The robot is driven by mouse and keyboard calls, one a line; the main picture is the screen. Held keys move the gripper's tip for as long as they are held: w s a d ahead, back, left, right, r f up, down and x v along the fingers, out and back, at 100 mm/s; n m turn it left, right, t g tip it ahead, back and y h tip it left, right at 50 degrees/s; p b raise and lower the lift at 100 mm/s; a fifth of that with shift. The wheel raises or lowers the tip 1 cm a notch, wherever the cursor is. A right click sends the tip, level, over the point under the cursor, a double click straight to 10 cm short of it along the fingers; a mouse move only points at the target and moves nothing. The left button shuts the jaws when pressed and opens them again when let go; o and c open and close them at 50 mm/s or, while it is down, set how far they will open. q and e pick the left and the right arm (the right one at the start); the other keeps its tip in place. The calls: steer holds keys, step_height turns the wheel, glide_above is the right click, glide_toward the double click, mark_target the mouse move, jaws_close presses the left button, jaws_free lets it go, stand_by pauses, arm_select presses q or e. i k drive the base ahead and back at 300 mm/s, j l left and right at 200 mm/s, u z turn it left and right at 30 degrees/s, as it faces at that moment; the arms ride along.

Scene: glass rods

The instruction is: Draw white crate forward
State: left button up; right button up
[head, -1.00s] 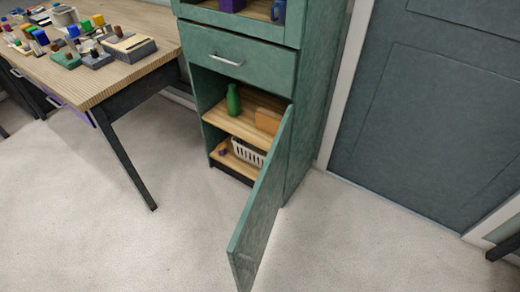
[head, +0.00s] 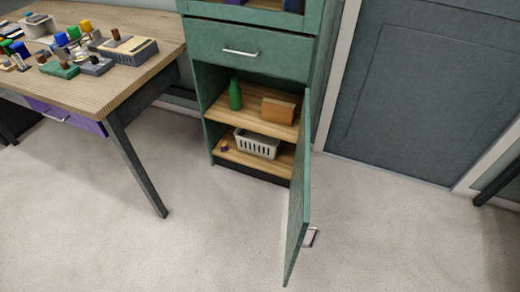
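The white crate (head: 257,145) is a slotted basket on the bottom shelf (head: 274,166) of the green cabinet (head: 247,49). It stands upright, and its slotted front shows. The cabinet's lower door (head: 298,205) stands wide open on the right, swung out over the floor, with its silver handle (head: 311,237) on the outer face. Neither of my grippers shows in the head view.
A green bottle (head: 235,95) and an orange-brown block (head: 278,110) stand on the shelf above. A cluttered wooden table (head: 120,86) is at left. Carpet (head: 200,245) before the cabinet is clear.

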mark_target(258, 145)
steer(key=i+j, duration=0.25)
steer(key=j, duration=0.15)
steer(key=i+j+z, duration=0.15)
steer(key=i+j, duration=0.4)
steer(key=j, duration=0.2)
steer(key=i+z, duration=0.1)
steer(key=i, duration=0.55)
steer(key=i+j+z, duration=0.1)
steer(key=i, duration=0.55)
